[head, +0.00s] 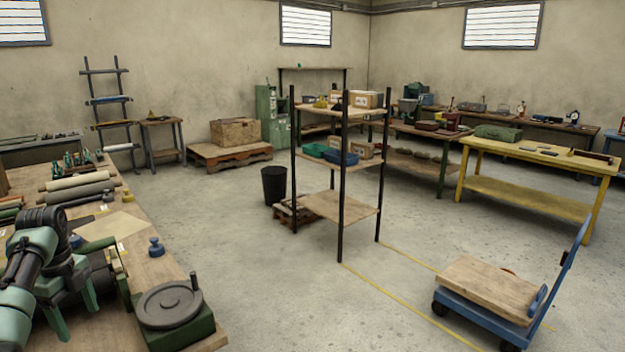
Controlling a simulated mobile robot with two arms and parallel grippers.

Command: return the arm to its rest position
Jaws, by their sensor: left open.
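My left arm (28,262), green with dark joints, reaches in at the lower left over the wooden workbench (150,268). My left gripper (76,318) points down with its green fingers spread apart. I see nothing held between them. The arm hides part of the bench behind it. My right gripper is not in view.
Sheet rolls (78,181) lie farther back on the bench. A blue knobbed piece (156,247) and a round dark plate on a green base (168,304) are right of the gripper. A shelf rack (340,205) and blue cart (480,310) stand on the open floor.

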